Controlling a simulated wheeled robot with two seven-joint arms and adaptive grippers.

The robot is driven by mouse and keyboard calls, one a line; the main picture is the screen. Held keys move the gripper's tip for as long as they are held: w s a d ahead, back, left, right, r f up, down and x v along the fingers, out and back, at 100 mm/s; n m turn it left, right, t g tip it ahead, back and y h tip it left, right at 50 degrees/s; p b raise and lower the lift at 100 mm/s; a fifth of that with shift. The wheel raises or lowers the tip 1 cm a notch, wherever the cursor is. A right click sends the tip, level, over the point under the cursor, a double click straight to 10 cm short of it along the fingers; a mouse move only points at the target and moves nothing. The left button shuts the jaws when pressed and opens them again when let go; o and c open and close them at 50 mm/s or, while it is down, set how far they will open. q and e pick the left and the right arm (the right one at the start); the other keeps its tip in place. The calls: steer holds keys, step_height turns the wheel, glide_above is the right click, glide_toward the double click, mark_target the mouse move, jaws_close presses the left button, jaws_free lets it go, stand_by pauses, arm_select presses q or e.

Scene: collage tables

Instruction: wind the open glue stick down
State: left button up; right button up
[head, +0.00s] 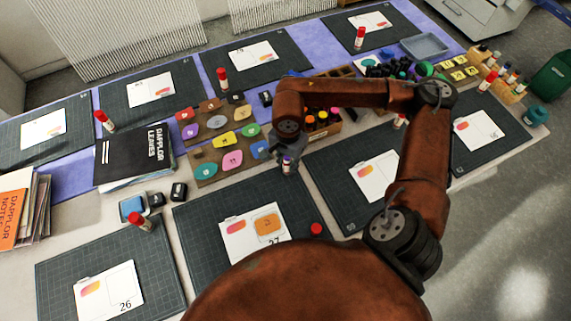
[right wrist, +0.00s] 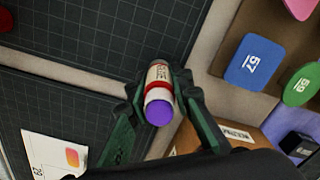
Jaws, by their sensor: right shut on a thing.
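The open glue stick (right wrist: 157,74) has a white body with a red band and a purple glue end (right wrist: 159,112) that shows bare. My right gripper (right wrist: 157,92) is shut on it, one finger on each side, in the right wrist view. In the head view my right gripper (head: 286,159) holds the glue stick (head: 287,166) near the top edge of the mat (head: 200,212) with card 27. A loose red cap (head: 316,229) lies on that mat, right of the card (head: 238,247). My left gripper is not in view.
Capped glue sticks stand on other mats, one at the lower left (head: 140,222). A board with coloured pieces (head: 208,165) lies just left of my gripper. Card 26 (head: 110,291) lies lower left.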

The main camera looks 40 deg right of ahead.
steer(key=shift+f, duration=0.1)
steer(key=shift+f+n+b, duration=0.1)
steer(key=shift+n+b, duration=0.5)
steer(key=shift+n, duration=0.6)
steer(key=shift+n+b, duration=0.4)
steer(key=shift+n, duration=0.5)
steer(key=shift+n+b, duration=0.55)
steer(key=shift+n, duration=0.85)
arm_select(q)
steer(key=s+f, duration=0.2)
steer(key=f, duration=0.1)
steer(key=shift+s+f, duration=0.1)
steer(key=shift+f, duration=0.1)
arm_select(e)
steer(key=shift+r+n, duration=0.2)
steer(key=shift+n, duration=0.1)
arm_select(q)
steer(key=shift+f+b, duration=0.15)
steer(key=shift+b, duration=0.25)
